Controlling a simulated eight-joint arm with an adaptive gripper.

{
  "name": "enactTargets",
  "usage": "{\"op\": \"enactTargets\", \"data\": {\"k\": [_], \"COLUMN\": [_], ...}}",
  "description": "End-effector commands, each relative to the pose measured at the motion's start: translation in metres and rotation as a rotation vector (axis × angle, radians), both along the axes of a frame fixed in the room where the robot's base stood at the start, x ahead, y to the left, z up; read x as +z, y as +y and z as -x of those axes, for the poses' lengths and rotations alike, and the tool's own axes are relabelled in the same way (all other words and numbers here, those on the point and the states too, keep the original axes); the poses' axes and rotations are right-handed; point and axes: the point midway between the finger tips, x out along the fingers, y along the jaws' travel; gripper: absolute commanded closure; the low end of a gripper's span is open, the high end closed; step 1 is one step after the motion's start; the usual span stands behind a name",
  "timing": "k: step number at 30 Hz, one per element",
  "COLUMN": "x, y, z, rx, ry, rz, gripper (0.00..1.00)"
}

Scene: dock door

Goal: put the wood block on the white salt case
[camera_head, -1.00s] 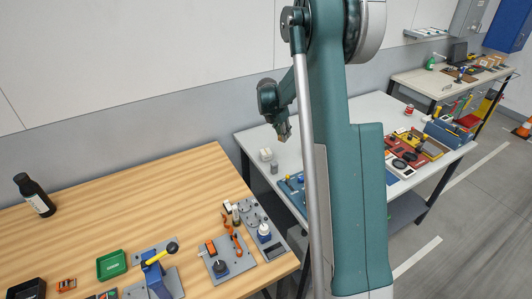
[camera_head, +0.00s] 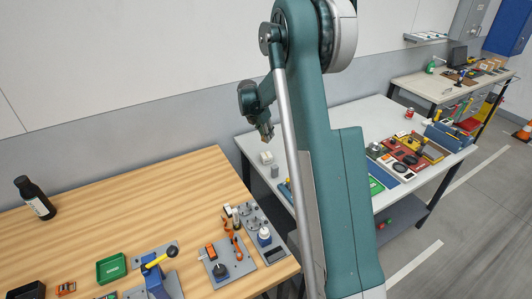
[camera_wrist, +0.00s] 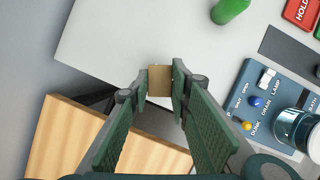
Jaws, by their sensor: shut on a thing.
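The wood block (camera_wrist: 160,80) is a small tan piece held between the fingertips of my gripper (camera_wrist: 160,86) in the wrist view. In the head view my gripper (camera_head: 266,135) hangs in the air over the far left part of the grey-white table, with the block tiny at its tip. A small white two-part item (camera_head: 266,157) stands on that table just below my gripper and may be the white salt case. It is too small to be sure, and I cannot pick it out in the wrist view.
A grey block (camera_head: 275,171) stands near the white item. The wrist view shows a blue switch panel (camera_wrist: 241,95), a glass jar (camera_wrist: 292,127) and a green object (camera_wrist: 229,10). A wooden table (camera_head: 120,210) with fixtures is at the left. The grey-white tabletop (camera_wrist: 130,40) has bare room.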

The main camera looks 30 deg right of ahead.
Motion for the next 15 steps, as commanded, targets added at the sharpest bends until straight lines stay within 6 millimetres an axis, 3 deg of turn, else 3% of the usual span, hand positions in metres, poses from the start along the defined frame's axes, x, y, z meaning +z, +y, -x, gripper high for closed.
{"op": "enactTargets", "data": {"k": [9,15], "x": [-0.042,-0.053], "y": [0.0,0.0], "z": [0.0,0.0], "rx": [0.0,0.0], "ry": [0.0,0.0], "rz": [0.0,0.0], "gripper": [0.87,0.87]}}
